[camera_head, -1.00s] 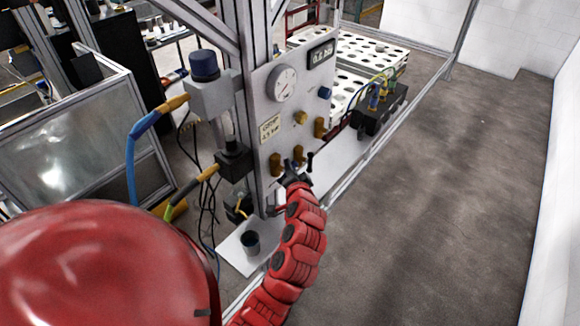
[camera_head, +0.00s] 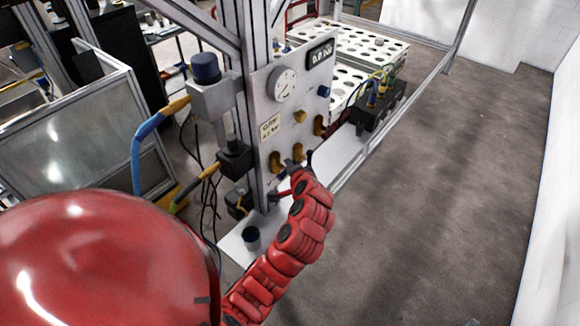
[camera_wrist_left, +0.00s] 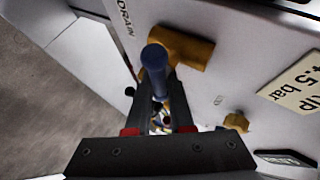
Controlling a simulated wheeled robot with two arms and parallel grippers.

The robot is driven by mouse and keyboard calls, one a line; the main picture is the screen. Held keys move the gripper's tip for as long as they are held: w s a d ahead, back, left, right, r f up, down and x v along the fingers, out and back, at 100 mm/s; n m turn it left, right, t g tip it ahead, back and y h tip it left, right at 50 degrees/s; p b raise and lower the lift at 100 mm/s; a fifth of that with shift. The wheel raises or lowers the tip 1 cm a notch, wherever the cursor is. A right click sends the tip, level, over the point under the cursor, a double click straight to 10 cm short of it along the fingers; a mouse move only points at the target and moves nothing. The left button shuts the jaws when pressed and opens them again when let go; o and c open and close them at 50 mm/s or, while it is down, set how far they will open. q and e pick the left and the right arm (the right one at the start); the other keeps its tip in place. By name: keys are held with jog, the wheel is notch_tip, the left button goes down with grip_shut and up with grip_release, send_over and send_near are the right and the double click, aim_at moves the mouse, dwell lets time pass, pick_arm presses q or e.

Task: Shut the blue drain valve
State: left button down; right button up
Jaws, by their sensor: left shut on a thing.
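The blue drain valve handle (camera_wrist_left: 154,60) stands out in the left wrist view. Behind it is a brass valve body (camera_wrist_left: 187,48) on the pale panel, next to the "DRAIN" lettering (camera_wrist_left: 126,20). My left gripper (camera_wrist_left: 158,88) is shut on the blue handle, its dark fingers on either side of it. In the head view my left gripper (camera_head: 297,168) is at the lower part of the panel (camera_head: 262,95), beside the brass fittings. The blue handle is hidden there by the gripper and arm. My right gripper is not in view.
A dark cup (camera_head: 251,238) stands on the white shelf below. Hoses hang at left. The floor at right is clear.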

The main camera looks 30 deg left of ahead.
pick_arm(q)
jog(key=shift+w+d+r, duration=0.1)
jog(key=shift+w+r, duration=0.05)
jog(key=shift+r, duration=0.2)
jog(key=c, duration=1.2)
grip_release()
jog(key=shift+o, duration=0.6)
jog(key=shift+w+d+f, duration=0.1)
jog(key=shift+f, duration=0.2)
jog(key=shift+s+d, duration=0.1)
jog(key=shift+s, duration=0.15)
jog(key=p+v, duration=0.3)
jog(key=v, duration=1.4)
